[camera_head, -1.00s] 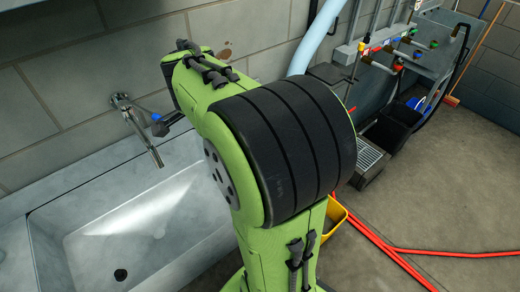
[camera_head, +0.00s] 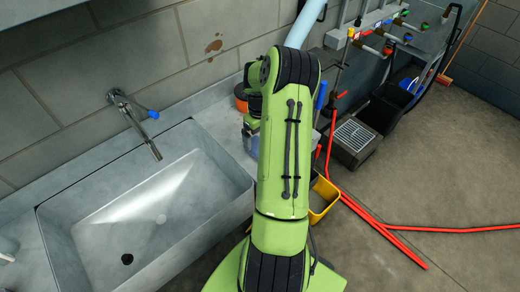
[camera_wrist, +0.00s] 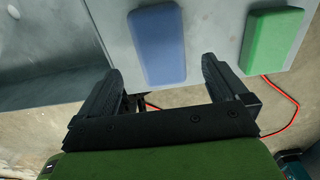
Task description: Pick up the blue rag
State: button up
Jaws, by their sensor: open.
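The blue rag (camera_wrist: 157,45) shows in the wrist view as a flat, folded-looking block on the grey counter (camera_wrist: 219,20). My gripper (camera_wrist: 162,75) is open and empty. Its two dark fingers point toward the blue rag, one to the left and one to the right of its near end. I cannot tell how high the fingers are above it. A similar green block (camera_wrist: 271,40) lies to the right of the rag, apart from it. In the head view my arm hides most of the gripper and the counter there.
A sink (camera_head: 165,215) with a tap (camera_head: 135,125) is to the left. A yellow bucket (camera_head: 324,195) stands on the floor right of my arm. A red hose (camera_head: 400,245) lies on the floor. Dark bins (camera_head: 385,110) stand farther right.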

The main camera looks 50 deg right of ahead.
aim_at(254, 152)
notch_tip(254, 152, down, 5)
jog(key=shift+d+f+p, duration=0.1)
jog(key=shift+f+p, duration=0.1)
jog(key=shift+p, duration=0.15)
jog(key=shift+r, duration=0.1)
jog(key=c, duration=1.1)
